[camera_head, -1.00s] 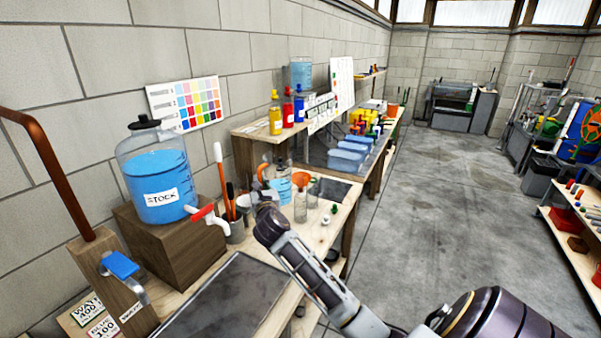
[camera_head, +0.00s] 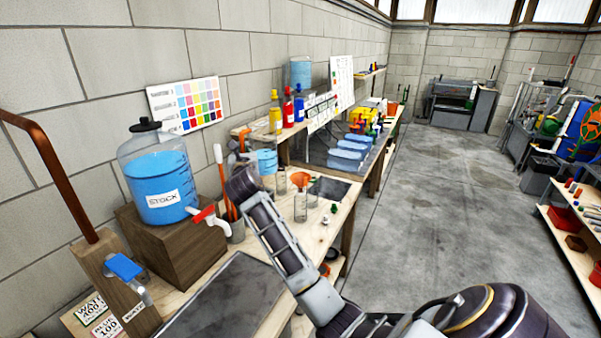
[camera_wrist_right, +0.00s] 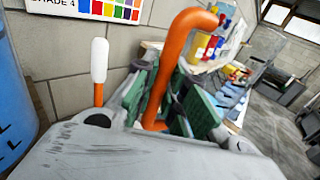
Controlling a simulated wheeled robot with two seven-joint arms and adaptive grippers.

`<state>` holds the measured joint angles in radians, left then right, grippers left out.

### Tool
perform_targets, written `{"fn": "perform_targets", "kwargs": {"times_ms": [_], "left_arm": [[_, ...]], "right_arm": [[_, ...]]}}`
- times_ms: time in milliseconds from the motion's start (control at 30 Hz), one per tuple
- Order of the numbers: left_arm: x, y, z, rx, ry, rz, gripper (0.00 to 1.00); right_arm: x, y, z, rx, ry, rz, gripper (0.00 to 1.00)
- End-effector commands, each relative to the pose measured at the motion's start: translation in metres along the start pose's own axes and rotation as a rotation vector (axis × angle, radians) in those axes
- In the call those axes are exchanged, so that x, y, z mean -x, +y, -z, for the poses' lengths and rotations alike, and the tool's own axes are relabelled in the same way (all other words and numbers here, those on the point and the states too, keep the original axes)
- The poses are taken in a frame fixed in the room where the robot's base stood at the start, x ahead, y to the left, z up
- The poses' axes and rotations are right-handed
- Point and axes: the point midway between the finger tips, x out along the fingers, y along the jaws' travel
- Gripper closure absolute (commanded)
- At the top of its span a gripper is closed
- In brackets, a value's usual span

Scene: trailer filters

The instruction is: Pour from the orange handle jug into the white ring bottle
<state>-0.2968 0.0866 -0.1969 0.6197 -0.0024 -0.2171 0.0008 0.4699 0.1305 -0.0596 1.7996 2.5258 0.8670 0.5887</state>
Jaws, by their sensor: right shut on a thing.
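The orange handle jug (camera_head: 266,161) is clear with blue liquid inside and looks raised above the bench. My right gripper (camera_head: 240,148) is at its handle side; the arm partly hides it. In the right wrist view the orange handle (camera_wrist_right: 176,68) stands between the green-padded fingers of my right gripper (camera_wrist_right: 160,100), which is shut on it. Small clear bottles stand on the bench near the jug, one in front (camera_head: 300,207) and one behind (camera_head: 281,181). I cannot make out a white ring on either. My left gripper is not in view.
A orange funnel (camera_head: 300,178) sits beside the bottles. A stock tank (camera_head: 160,180) with a red-handled tap (camera_head: 207,217) stands on a wooden block to the left. The aisle floor at right is clear.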

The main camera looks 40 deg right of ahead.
Motion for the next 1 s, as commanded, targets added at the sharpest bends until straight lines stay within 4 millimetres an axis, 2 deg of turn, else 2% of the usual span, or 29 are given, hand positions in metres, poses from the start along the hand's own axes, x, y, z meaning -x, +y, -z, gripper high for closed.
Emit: {"fn": "perform_targets", "kwargs": {"times_ms": [67,367,633,1000], "left_arm": [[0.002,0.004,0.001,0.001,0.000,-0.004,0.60],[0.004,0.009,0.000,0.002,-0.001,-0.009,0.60],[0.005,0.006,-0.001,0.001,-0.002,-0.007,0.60],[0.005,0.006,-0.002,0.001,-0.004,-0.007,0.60]], "right_arm": [[-0.003,0.005,-0.006,-0.002,-0.003,0.006,1.00],[-0.012,0.017,-0.006,-0.001,-0.002,0.038,1.00],[-0.020,0.025,0.014,0.001,-0.001,0.077,1.00],[-0.028,0.022,0.055,0.001,-0.002,0.141,1.00]]}}
